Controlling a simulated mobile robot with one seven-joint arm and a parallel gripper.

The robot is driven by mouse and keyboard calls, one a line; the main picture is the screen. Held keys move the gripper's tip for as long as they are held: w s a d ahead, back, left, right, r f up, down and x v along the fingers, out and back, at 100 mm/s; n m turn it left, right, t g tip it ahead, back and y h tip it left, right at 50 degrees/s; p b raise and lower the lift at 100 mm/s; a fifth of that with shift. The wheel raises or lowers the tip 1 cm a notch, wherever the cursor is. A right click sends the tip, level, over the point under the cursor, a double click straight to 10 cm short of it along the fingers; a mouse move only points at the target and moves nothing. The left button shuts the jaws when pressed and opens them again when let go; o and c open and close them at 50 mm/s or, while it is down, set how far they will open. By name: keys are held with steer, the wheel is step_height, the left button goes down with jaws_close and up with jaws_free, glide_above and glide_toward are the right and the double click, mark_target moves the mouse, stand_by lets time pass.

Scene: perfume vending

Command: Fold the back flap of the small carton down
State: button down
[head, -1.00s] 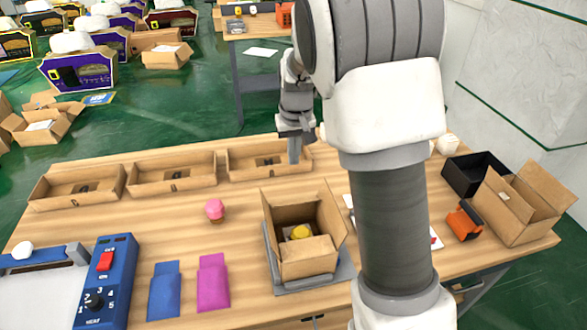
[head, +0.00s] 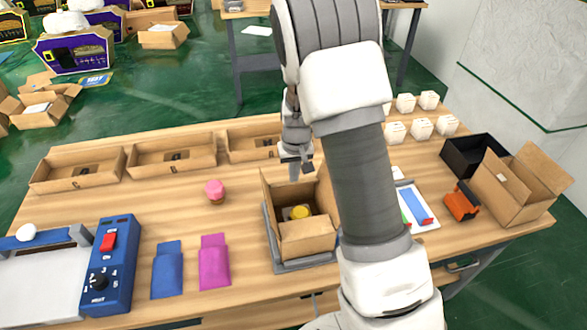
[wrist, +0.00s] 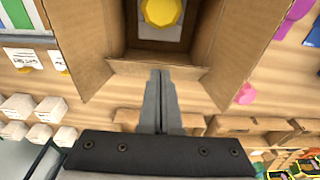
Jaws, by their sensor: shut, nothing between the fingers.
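The small brown carton (head: 306,240) sits open on a grey tray (head: 305,267) near the front of the table, with a yellow round-topped item (head: 300,212) inside. My gripper (head: 295,176) is shut and empty, pointing down at the carton's back edge. In the wrist view the closed fingertips (wrist: 160,74) overlap the short back flap (wrist: 125,68); I cannot tell whether they touch it. Large side flaps (wrist: 75,50) spread outward on both sides of the opening. My arm hides part of the carton's right side in the head view.
Three shallow cardboard bins (head: 172,158) line the table's back edge. A pink-topped item (head: 215,190), blue pouch (head: 168,270) and magenta pouch (head: 214,262) lie left of the carton. An open carton (head: 515,190) and black box (head: 473,155) stand at the right.

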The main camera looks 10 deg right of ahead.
steer(key=shift+s+f+t+b, duration=0.35)
steer(key=shift+t+b, duration=0.25)
steer(key=shift+b, duration=0.9)
steer(key=shift+s+f+t+b, duration=1)
steer(key=shift+s+f+b, duration=0.4)
steer(key=shift+b, duration=2.7)
steer(key=shift+f, duration=0.15)
steer(key=shift+w, duration=0.15)
